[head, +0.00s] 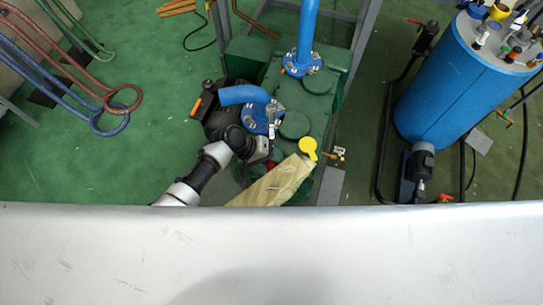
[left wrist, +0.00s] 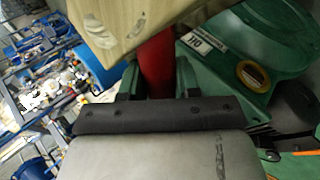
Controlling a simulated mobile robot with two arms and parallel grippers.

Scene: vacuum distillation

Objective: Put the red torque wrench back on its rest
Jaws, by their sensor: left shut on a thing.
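My left gripper (head: 266,157) reaches in from the left over the green machine. In the left wrist view, its fingers (left wrist: 158,82) are shut on the red torque wrench (left wrist: 157,62), of which a plain red shaft shows. In the head view only a small red bit of the wrench (head: 271,164) shows beside the gripper. A pale wooden block (head: 275,184) lies close by the gripper; it also shows at the top of the left wrist view (left wrist: 150,18) and hides part of the wrench. I cannot tell which part is the wrench's rest. My right gripper is not in view.
The green machine (head: 296,126) carries blue pipes (head: 307,30) with bolted flanges. A yellow disc (head: 308,148) sits beside the wooden block. A blue tank (head: 450,85) stands at the right. Red and blue hoses (head: 105,100) lie at the left, with open green floor between.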

